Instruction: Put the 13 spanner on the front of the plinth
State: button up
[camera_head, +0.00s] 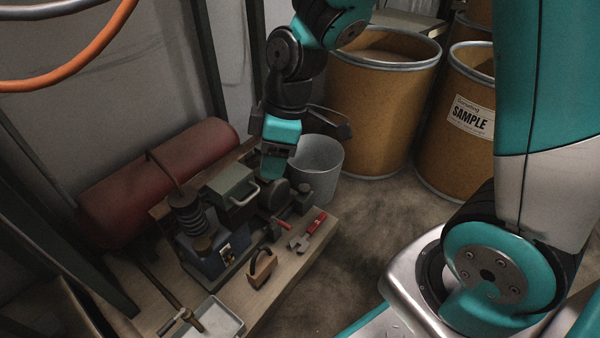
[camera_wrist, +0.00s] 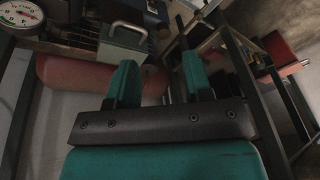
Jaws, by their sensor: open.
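My gripper (camera_head: 273,166) points down over the wooden bench, just right of a green box with a handle. In the wrist view my gripper (camera_wrist: 157,65) shows two teal fingers spread apart with nothing between them. A red-handled tool with a grey jaw (camera_head: 307,232) lies near the bench's right edge, apart from my gripper. Another small red-handled item (camera_head: 281,223) lies just left of it. No size marking is readable, so I cannot tell which thing is the 13 spanner. I cannot make out the plinth for certain.
The bench (camera_head: 285,277) is crowded: the green box (camera_head: 235,187), a blue machine with a coil (camera_head: 216,254), a brown-handled block (camera_head: 262,268) and a metal tray (camera_head: 217,319). A red cylinder (camera_head: 165,170) lies behind. A grey bucket (camera_head: 321,160) and drums (camera_head: 381,95) stand beyond.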

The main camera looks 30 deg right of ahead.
jog(key=s+a+r+m, duration=0.1)
jog(key=s+r+m, duration=0.1)
jog(key=s+r, duration=0.3)
jog(key=s+a+r+m+y, duration=0.1)
jog(key=s+r, duration=0.4)
jog(key=s, duration=0.5)
jog(key=a+m, duration=0.1)
jog(key=m, duration=0.1)
jog(key=shift+a+m, duration=0.3)
